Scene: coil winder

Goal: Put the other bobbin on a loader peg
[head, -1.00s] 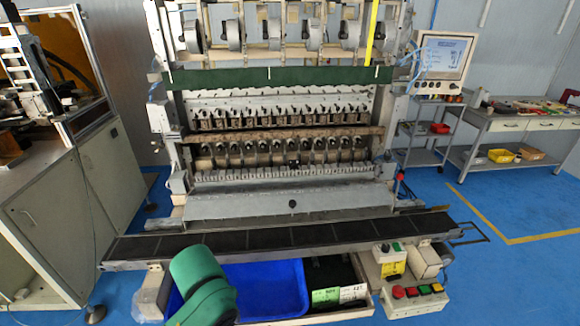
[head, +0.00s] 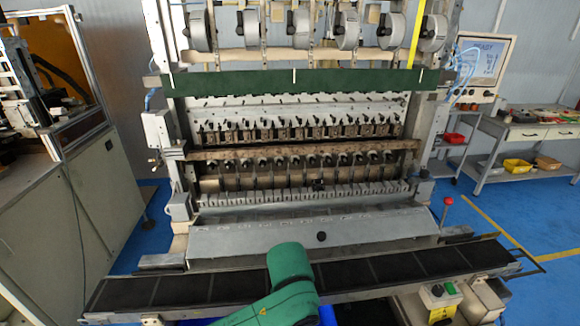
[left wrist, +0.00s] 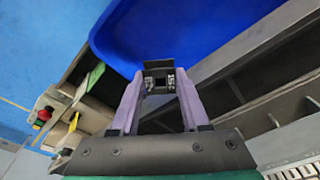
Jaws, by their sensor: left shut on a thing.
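My left gripper (left wrist: 159,82), with two pale purple fingers, is shut on a small dark bobbin (left wrist: 158,66) with a square opening, seen in the left wrist view. The bobbin is at the fingertips, with a blue bin (left wrist: 210,35) beyond it. In the head view a green arm link of mine is in front of the machine, and no gripper shows. The coil winder (head: 310,110) has rows of small fittings (head: 290,160) across its middle; I cannot tell loader pegs apart there. My right gripper is out of view.
A dark segmented rail (head: 390,268) runs along the machine's front. A button box (head: 440,298) stands at the lower right. A cabinet (head: 105,190) is at the left. A screen (head: 483,62) and a workbench (head: 530,133) are at the right.

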